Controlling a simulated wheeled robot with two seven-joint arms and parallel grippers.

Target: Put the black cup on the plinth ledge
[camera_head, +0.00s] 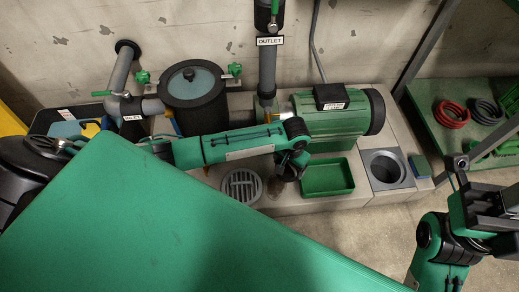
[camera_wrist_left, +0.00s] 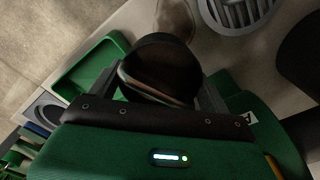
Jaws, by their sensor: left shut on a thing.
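The black cup (camera_wrist_left: 158,62) is between the jaws of my left gripper (camera_wrist_left: 165,98) in the left wrist view. The gripper is shut on it, and its dark round rim faces the camera. In the head view my left arm reaches across from the left, and its dark wrist end (camera_head: 288,170) is above the plinth, between the floor drain grate and the green tray; the cup is hard to make out there. The pale plinth ledge (camera_head: 285,203) runs along the front of the pump. My right arm (camera_head: 440,250) is at the lower right; its jaws cannot be made out.
A round drain grate (camera_head: 241,186), a green tray (camera_head: 328,177) and a square block with a round opening (camera_head: 386,169) are on the plinth. The green pump motor (camera_head: 335,115) and black filter housing (camera_head: 193,95) stand behind. A large green panel (camera_head: 170,225) fills the lower left.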

